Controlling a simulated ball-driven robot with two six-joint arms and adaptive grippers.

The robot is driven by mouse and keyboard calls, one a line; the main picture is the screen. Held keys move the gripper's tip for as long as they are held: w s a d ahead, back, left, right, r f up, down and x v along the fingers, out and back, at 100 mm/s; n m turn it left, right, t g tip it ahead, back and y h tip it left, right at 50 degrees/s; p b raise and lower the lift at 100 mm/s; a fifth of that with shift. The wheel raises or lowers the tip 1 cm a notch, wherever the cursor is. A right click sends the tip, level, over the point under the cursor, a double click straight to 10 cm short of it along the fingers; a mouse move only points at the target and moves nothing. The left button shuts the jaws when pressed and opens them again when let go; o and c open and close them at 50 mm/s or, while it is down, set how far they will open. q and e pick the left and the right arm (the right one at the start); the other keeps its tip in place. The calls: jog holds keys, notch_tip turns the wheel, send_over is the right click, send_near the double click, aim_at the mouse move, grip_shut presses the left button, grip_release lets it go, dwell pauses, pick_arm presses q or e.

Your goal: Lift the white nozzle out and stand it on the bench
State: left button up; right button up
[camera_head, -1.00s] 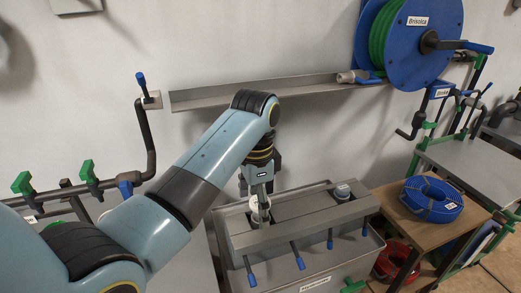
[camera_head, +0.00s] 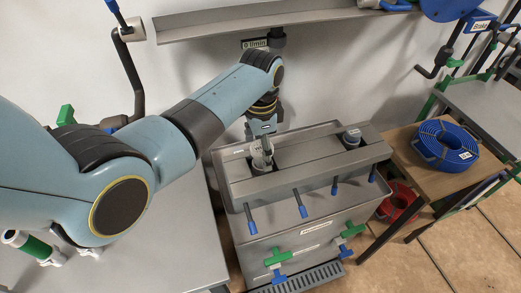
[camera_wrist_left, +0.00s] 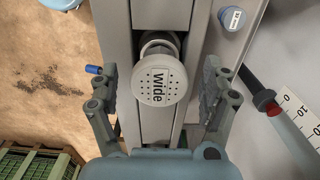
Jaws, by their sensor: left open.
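The white nozzle (camera_head: 261,161) stands in the slot of the grey manifold trough (camera_head: 240,205), at its left end. In the left wrist view the nozzle (camera_wrist_left: 157,80) shows its round face with small holes and the word "wide". My left gripper (camera_head: 265,146) is open right over the nozzle. In the wrist view one finger is on each side of the nozzle, with a gap on both sides. The nozzle's lower part is hidden in the slot. My right gripper is not in view. The grey bench top (camera_head: 160,255) lies left of the trough.
A second, grey-capped nozzle (camera_head: 352,137) sits in the slot to the right. Blue-handled levers (camera_head: 302,206) stick out along the trough's front. A wall shelf (camera_head: 260,24) runs behind. A blue hose coil (camera_head: 444,143) lies on a wooden table. A green-and-white cylinder (camera_head: 30,245) is at the lower left.

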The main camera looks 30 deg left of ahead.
pick_arm(q)
jog(key=shift+f, duration=0.7)
jog(key=shift+c, duration=1.7)
jog(key=c, duration=0.9)
jog(key=o, duration=0.5)
jog(key=c, duration=0.6)
jog(key=shift+r+p, duration=1.6)
jog(key=shift+p, duration=0.1)
jog(key=shift+c, duration=0.3)
jog(key=shift+r+p, duration=0.6)
jog(key=shift+r, duration=0.8)
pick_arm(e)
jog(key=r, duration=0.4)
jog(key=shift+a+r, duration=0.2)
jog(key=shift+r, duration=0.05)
pick_arm(q)
jog(key=shift+r, duration=0.1)
jog(key=shift+r, duration=1.45)
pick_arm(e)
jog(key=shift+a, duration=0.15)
